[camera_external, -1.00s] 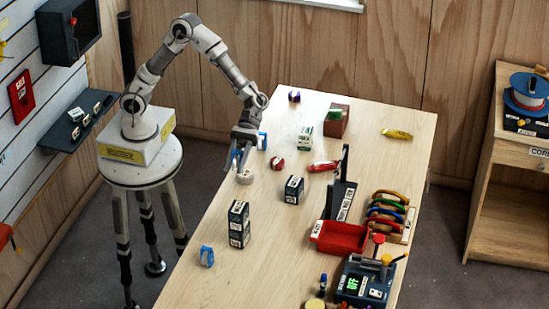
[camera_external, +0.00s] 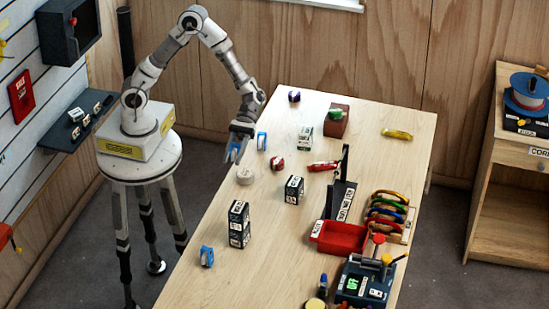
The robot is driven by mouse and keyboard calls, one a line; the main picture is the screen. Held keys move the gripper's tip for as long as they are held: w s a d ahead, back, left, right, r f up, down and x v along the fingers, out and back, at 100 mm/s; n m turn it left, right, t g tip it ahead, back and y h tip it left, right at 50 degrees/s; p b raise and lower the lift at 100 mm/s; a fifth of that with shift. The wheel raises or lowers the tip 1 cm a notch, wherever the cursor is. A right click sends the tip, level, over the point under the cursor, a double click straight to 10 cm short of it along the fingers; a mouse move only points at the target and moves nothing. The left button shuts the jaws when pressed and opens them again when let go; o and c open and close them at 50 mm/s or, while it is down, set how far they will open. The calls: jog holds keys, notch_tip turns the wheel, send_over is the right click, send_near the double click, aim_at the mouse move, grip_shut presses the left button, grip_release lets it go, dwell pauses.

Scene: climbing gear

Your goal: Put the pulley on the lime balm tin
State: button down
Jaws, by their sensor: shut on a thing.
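My gripper (camera_external: 236,155) is above the left edge of the table, shut on a small blue thing (camera_external: 234,153) that I take to be the pulley. The fingers hide most of it. A pale round, flat piece (camera_external: 245,176) lies on the table just below and right of my gripper, apart from it. A yellowish round tin-like thing (camera_external: 315,304) is at the bottom edge, partly cut off. I cannot tell for sure which round thing is the lime balm tin.
Stacked dark boxes (camera_external: 238,224), a single dark box (camera_external: 293,190) and blue-and-white pieces (camera_external: 262,141) (camera_external: 207,256) stand nearby. A red-and-white piece (camera_external: 277,163) is to the right. A red tray (camera_external: 341,238) and a dark device (camera_external: 364,281) occupy the front right. Bare wood lies between them.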

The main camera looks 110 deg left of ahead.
aim_at(243, 177)
jog(key=shift+w+a+f, duration=0.9)
jog(key=shift+w+a, duration=0.15)
jog(key=shift+w, duration=0.05)
jog(key=shift+f, duration=2)
jog(key=shift+f, duration=0.1)
jog(key=c, duration=0.5)
grip_release()
